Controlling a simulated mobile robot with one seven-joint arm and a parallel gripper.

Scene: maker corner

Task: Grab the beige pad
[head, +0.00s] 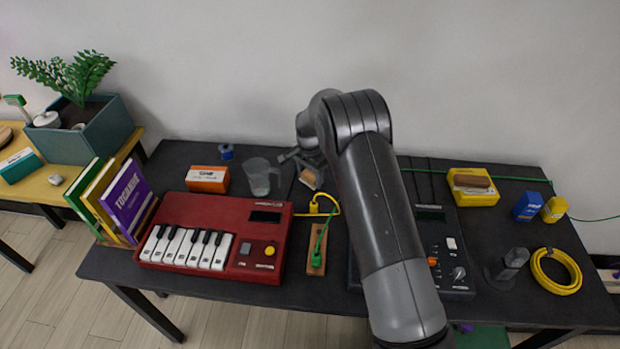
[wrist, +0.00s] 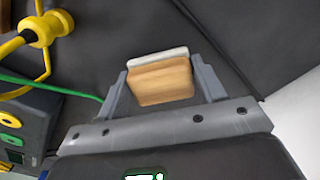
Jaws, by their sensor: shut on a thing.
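The beige pad is a small wooden block with a pale layer along one edge. It sits between the two fingers of my gripper (wrist: 162,82) in the wrist view, where the pad (wrist: 163,84) shows its wood-grain side. My gripper is shut on it. In the head view my gripper (head: 305,163) is at the back of the dark table, beyond the red keyboard, and the pad (head: 311,180) shows at its fingers. My arm hides part of the table there. I cannot tell whether the pad touches the table.
A clear cup (head: 262,178) and an orange box (head: 207,179) stand left of my gripper. The red keyboard (head: 210,237) is in front. A yellow cable (head: 322,207) and a wooden strip with a green plug (head: 317,252) lie nearby. A yellow box (head: 472,190) is farther right.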

